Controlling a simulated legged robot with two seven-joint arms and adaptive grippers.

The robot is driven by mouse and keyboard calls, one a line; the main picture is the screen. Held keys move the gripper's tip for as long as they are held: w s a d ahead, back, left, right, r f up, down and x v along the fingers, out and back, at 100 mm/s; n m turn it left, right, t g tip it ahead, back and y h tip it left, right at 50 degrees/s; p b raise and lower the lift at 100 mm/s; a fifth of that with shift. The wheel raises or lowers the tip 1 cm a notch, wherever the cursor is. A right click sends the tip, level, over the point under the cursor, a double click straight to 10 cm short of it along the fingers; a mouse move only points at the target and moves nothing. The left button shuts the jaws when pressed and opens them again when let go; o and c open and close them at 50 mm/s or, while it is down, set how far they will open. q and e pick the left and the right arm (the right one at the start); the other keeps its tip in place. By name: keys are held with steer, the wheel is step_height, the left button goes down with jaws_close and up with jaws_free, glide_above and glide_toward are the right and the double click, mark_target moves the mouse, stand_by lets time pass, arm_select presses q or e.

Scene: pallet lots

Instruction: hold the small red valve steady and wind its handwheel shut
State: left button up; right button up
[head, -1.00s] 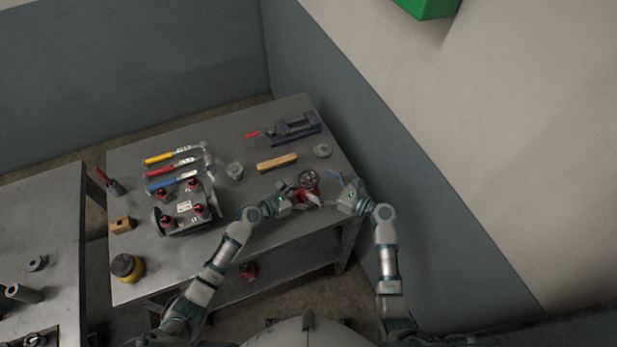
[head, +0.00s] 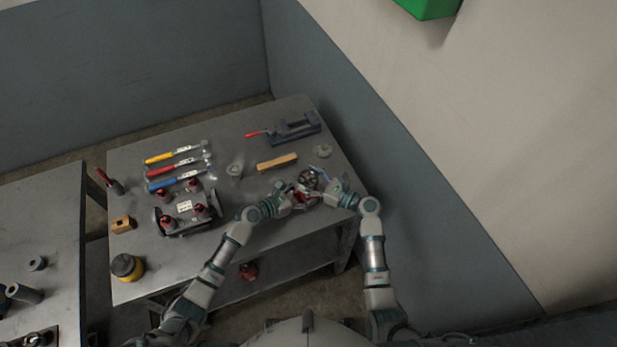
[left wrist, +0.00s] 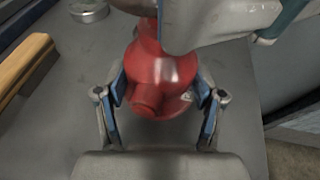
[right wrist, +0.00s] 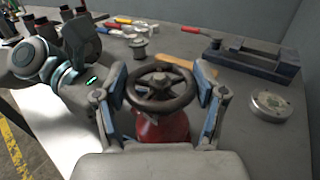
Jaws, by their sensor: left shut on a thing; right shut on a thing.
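The small red valve (head: 301,198) stands on the right part of the grey table, its dark handwheel (head: 308,179) on top. My left gripper (head: 291,197) is shut on the red valve body (left wrist: 160,80), which sits between its fingers in the left wrist view. My right gripper (head: 323,184) reaches in from the right at the wheel. In the right wrist view its fingers lie on both sides of the dark handwheel (right wrist: 160,88), shut on its rim, with the red body (right wrist: 160,127) below. In the left wrist view my right gripper covers the valve's top.
A wooden block (head: 277,163), a blue vise (head: 296,128) and a round metal piece (head: 322,151) lie beyond the valve. Several colored-handled tools (head: 175,168) and a fixture with red knobs (head: 187,208) are to the left. The wall rises close on the right.

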steer(key=m+t+h, duration=0.2)
steer(key=t, duration=0.1)
steer(key=shift+m+h, duration=0.3)
steer(key=shift+m, duration=0.1)
steer(key=shift+m+t+h, duration=0.9)
steer(key=shift+t+h, duration=0.2)
steer(key=o, duration=1.1)
steer(key=shift+o, duration=0.2)
steer(key=v, duration=1.2)
